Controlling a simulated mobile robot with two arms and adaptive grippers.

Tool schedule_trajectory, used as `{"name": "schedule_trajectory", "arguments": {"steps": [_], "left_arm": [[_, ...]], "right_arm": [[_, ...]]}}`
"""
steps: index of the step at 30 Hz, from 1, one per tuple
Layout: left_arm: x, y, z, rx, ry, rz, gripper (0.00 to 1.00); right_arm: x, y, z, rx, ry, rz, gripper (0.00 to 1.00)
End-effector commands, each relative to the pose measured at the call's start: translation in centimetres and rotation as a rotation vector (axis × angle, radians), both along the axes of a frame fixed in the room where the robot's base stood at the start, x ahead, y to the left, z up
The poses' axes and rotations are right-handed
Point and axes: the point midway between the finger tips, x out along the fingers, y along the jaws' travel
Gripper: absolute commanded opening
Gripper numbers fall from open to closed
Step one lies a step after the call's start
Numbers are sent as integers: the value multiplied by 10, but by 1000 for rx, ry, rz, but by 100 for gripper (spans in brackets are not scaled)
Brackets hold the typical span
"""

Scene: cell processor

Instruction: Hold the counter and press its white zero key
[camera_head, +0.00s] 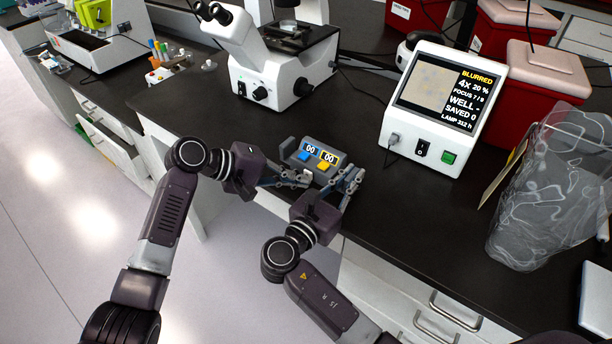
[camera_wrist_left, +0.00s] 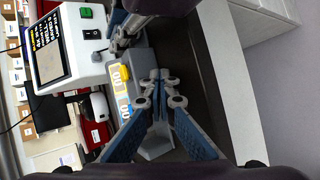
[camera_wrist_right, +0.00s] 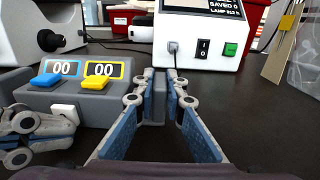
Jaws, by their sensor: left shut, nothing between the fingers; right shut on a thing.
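The grey counter (camera_head: 292,155) sits near the bench's front edge, with blue-framed and yellow-framed displays both reading 00. Its blue key (camera_wrist_right: 47,80) and yellow key (camera_wrist_right: 95,84) lie below the displays. The white zero key (camera_wrist_right: 65,112) is low on its front, partly hidden by my left gripper. My right gripper (camera_wrist_right: 156,92) is shut on the grey part at the counter's right end; it also shows in the head view (camera_head: 350,180). My left gripper (camera_head: 304,180) is shut and empty, its tips close to the white key. I cannot tell whether they touch it.
A white screen unit (camera_head: 436,105) stands behind and right of the counter. A white microscope (camera_head: 270,55) stands behind left. A clear bag (camera_head: 550,185) and red bins (camera_head: 525,75) are at the right. The dark bench top (camera_head: 400,220) is free right of the counter.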

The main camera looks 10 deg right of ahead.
Motion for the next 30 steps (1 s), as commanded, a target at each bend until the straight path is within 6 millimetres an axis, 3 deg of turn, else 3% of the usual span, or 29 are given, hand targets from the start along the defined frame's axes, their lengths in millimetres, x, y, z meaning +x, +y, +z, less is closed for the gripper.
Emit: {"name": "schedule_trajectory", "arguments": {"steps": [30], "left_arm": [[-19, 22, -1, 0, 0, 1, 0]], "right_arm": [[0, 1, 0, 0, 0, 1, 0]]}}
